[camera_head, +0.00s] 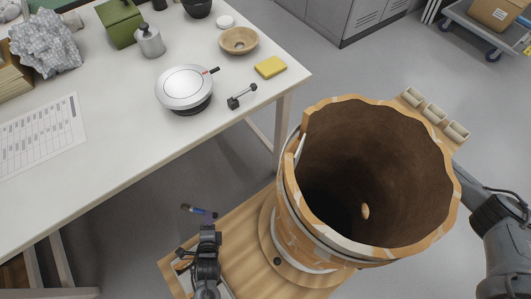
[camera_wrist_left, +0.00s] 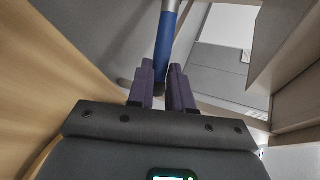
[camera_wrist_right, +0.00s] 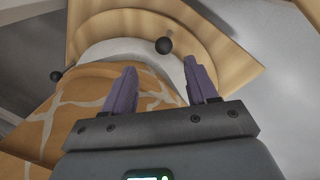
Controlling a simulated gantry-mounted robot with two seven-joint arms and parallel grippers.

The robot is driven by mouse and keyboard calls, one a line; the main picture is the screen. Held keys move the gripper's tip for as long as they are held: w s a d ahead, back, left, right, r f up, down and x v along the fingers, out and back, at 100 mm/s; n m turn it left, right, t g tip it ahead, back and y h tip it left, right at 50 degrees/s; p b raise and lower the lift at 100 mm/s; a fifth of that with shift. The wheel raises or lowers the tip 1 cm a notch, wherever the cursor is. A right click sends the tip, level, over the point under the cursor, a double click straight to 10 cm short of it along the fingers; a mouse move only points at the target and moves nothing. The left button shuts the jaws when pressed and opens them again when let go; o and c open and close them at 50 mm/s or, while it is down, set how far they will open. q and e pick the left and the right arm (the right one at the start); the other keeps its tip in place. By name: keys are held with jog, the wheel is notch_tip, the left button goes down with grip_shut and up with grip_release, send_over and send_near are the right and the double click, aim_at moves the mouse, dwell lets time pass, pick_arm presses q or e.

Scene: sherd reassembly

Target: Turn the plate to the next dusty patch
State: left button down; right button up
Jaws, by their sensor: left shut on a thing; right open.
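The large orange-brown pot (camera_head: 289,225) with pale joint lines stands on a round wooden plate (camera_head: 267,238). A dark knob (camera_head: 277,261) shows on the plate's near side. My left gripper (camera_head: 209,222), left of the pot, is shut on a blue-handled tool (camera_head: 195,209); its handle (camera_wrist_left: 166,45) rises between the fingers in the left wrist view. My right gripper (camera_wrist_right: 162,78) is open beside the pot's lower wall (camera_wrist_right: 75,105). A dark knob (camera_wrist_right: 163,45) lies just beyond its fingertips, not between them. The pot hides this gripper in the head view. I cannot make out a dusty patch.
The plate rests on a wooden stand (camera_head: 238,272); small holders (camera_head: 432,113) stand behind the pot. The white table (camera_head: 110,125) at left bears a round white device (camera_head: 184,85), a yellow sponge (camera_head: 270,67) and a wooden bowl (camera_head: 239,40). Open floor lies between.

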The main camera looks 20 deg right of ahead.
jog(key=f+b, duration=0.2)
jog(key=f, duration=0.1)
jog(key=a+f+b, duration=0.1)
jog(key=f+b, duration=0.1)
jog(key=f, duration=0.2)
jog(key=f+b, duration=0.2)
jog(key=f, duration=0.1)
jog(key=shift+w+a+f, duration=0.15)
jog(key=shift+a, duration=0.2)
jog(key=shift+f+b, duration=0.55)
pick_arm(q)
notch_tip(320, 180, down, 8)
jog(key=s, duration=0.1)
pick_arm(e)
jog(key=shift+a, duration=0.1)
pick_arm(q)
jog(key=shift+w+r, duration=0.1)
jog(key=shift+r, duration=0.05)
pick_arm(e)
grip_shut()
